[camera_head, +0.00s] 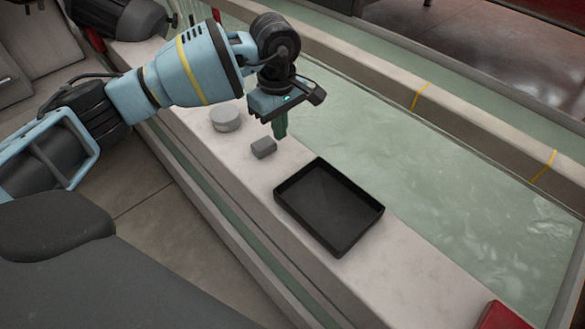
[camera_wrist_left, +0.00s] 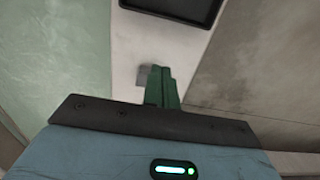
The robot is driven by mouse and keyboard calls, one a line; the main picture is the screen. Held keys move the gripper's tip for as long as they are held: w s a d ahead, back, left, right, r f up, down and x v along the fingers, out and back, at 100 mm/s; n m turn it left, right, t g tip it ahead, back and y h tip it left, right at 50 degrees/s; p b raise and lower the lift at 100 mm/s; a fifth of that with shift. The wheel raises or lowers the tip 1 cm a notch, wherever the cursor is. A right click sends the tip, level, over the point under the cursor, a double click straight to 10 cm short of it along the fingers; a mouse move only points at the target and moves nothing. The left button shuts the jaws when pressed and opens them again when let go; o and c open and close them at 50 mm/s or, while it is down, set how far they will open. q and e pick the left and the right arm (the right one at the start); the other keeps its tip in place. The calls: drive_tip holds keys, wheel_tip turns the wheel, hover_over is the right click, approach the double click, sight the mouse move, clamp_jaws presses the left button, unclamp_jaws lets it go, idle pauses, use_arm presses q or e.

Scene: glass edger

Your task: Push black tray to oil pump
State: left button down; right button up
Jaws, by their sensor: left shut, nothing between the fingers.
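The black tray (camera_head: 329,208) is a shallow, empty rectangular tray on the pale ledge, below and right of my left gripper in the head view. Its edge also shows at the top of the left wrist view (camera_wrist_left: 175,8). My left gripper (camera_head: 280,130) has green fingers that are shut and empty, pointing down above the ledge and apart from the tray. The fingers also show in the left wrist view (camera_wrist_left: 161,85). I cannot make out an oil pump for certain. My right gripper is not in view.
A round grey disc (camera_head: 226,118) sits farther up the ledge. Greenish water or glass (camera_head: 430,150) borders the ledge. A red object (camera_head: 503,316) is at the bottom right.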

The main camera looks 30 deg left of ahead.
use_arm(q)
drive_tip(key=f+b, duration=0.1)
drive_tip(key=f, duration=0.8)
drive_tip(key=shift+a+f, duration=0.15)
drive_tip(key=shift+a, duration=0.05)
drive_tip(key=d, duration=0.2)
drive_tip(key=shift+s+d+f, duration=0.25)
drive_tip(key=shift+s+d, duration=0.1)
drive_tip(key=shift+s, duration=0.05)
drive_tip(key=shift+s+d, duration=0.2)
drive_tip(key=shift+d, duration=0.35)
